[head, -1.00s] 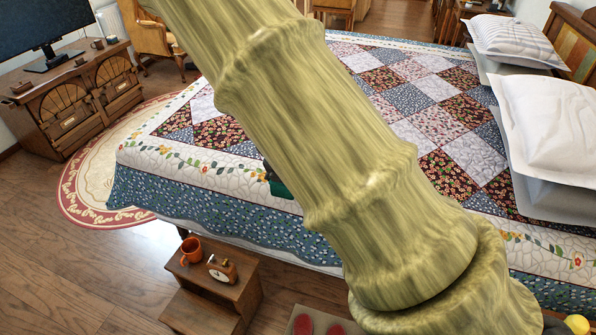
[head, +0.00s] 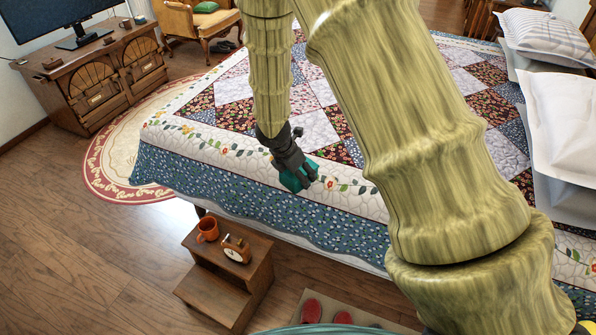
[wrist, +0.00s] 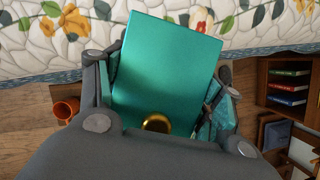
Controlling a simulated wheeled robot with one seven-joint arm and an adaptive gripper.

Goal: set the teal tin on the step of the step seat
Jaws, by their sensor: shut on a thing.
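My gripper (head: 291,163) is shut on the teal tin (head: 300,177), in front of the bed's near edge. In the wrist view the tin (wrist: 165,70) is a shiny teal box between the fingers, with a round gold part low on it. The step seat (head: 238,262) is a brown wooden piece on the floor, below and left of the tin. Its lower step (head: 212,297) is bare.
The bed with a patchwork quilt (head: 250,225) stands right behind the step seat. Red shoes (head: 311,311) lie on a mat to its right. The wooden floor (head: 90,260) to its left is clear. A shelf with books (wrist: 288,87) shows in the wrist view.

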